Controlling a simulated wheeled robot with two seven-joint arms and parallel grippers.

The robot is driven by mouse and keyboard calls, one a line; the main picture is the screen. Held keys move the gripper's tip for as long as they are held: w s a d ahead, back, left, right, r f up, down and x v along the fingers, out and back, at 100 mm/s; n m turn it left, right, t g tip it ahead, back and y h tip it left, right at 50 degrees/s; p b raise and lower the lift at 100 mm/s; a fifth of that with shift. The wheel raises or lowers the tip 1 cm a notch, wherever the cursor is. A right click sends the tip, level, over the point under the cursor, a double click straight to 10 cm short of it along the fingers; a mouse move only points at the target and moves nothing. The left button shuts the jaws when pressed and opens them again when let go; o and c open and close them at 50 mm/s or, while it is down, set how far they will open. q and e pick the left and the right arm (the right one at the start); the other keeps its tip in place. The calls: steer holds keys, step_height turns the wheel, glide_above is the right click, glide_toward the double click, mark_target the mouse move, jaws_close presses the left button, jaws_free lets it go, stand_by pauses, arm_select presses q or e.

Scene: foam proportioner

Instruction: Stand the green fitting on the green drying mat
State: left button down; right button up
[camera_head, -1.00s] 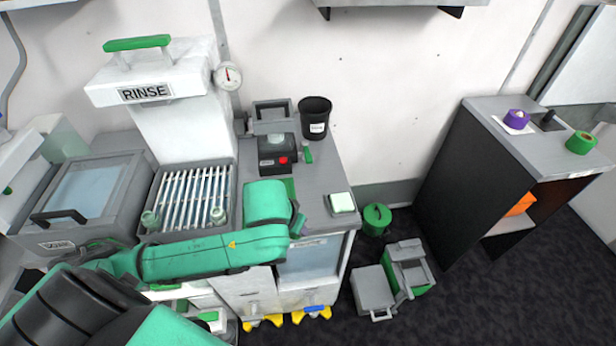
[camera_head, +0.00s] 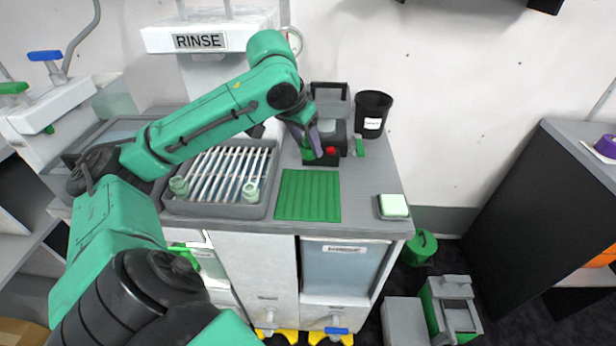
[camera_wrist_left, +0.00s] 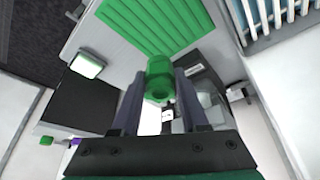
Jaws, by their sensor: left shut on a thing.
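The green fitting (camera_wrist_left: 160,78) is a short ribbed green cylinder. In the left wrist view my left gripper (camera_wrist_left: 160,88) is shut on it, with one dark finger on each side. In the head view the left gripper (camera_head: 315,145) points down in front of the black device, above the counter just behind the mat. The fitting is mostly hidden by the fingers there. The green drying mat (camera_head: 308,196) lies flat and empty on the counter, nearer the front edge; it also shows in the left wrist view (camera_wrist_left: 150,22). My right gripper is not in view.
A rack tray (camera_head: 215,212) with white rods and two pale green fittings stands left of the mat. A black device with a red button (camera_head: 331,151) and a black cup (camera_head: 373,112) stand behind. A pale pad (camera_head: 393,206) lies to the right.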

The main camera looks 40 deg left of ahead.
arm_select(q)
step_height(320, 180, down, 12)
steer(key=b, duration=0.2)
steer(key=shift+r+b, duration=0.15)
steer(key=shift+b, duration=0.2)
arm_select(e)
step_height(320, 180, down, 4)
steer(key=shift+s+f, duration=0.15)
arm_select(q)
steer(key=shift+c, duration=2.1)
jaws_free()
steer(key=p+v, duration=0.1)
steer(key=v, duration=1.1)
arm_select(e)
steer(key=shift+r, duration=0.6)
arm_select(q)
steer(key=shift+r, duration=0.1)
